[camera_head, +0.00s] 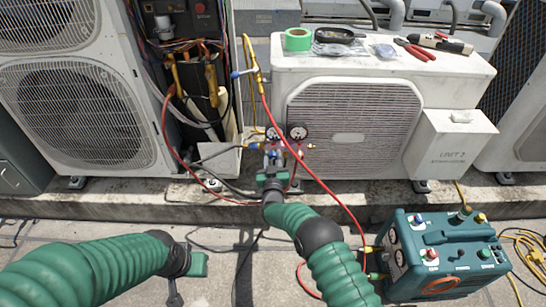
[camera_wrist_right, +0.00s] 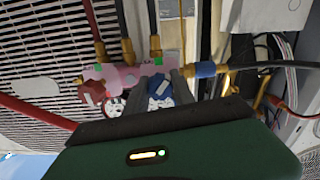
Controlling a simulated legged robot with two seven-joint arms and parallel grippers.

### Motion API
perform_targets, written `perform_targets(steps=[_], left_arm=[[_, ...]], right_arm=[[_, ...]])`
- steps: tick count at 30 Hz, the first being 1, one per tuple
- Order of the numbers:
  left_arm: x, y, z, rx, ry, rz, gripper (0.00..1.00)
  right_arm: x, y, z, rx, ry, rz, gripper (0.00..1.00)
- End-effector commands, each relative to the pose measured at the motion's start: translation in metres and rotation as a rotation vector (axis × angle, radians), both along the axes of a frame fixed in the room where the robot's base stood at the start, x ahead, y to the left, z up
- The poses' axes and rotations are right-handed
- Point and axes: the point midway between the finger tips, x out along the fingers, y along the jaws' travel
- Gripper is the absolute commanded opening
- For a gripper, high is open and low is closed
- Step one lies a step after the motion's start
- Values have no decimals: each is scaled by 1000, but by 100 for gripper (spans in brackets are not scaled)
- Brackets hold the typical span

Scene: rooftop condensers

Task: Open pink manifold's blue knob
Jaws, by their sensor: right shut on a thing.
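The pink manifold (camera_wrist_right: 126,74) shows close up in the right wrist view, with a red knob (camera_wrist_right: 93,92) on its left and a blue knob (camera_wrist_right: 158,87) near its middle. My right gripper (camera_wrist_right: 160,92) is shut on the blue knob, one finger on each side of it.
Two round gauges (camera_head: 298,131) sit at the manifold, with red and black hoses around it. A teal machine (camera_head: 440,255) stands at lower right. The white condenser (camera_head: 350,125) behind carries green tape (camera_head: 298,40) and tools. An open electrical cabinet (camera_head: 190,70) is left.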

Motion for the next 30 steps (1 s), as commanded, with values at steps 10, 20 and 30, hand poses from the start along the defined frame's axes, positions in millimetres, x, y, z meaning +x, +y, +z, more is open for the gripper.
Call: perform_targets(steps=[10,20,30], left_arm=[[0,0,-3,0,0,0,36],[0,0,-5,0,0,0,36],[0,0,-5,0,0,0,36]], right_arm=[[-3,1,-10,-279,18,6,0],[-3,1,-10,-421,18,7,0],[-3,1,-10,-450,19,6,0]])
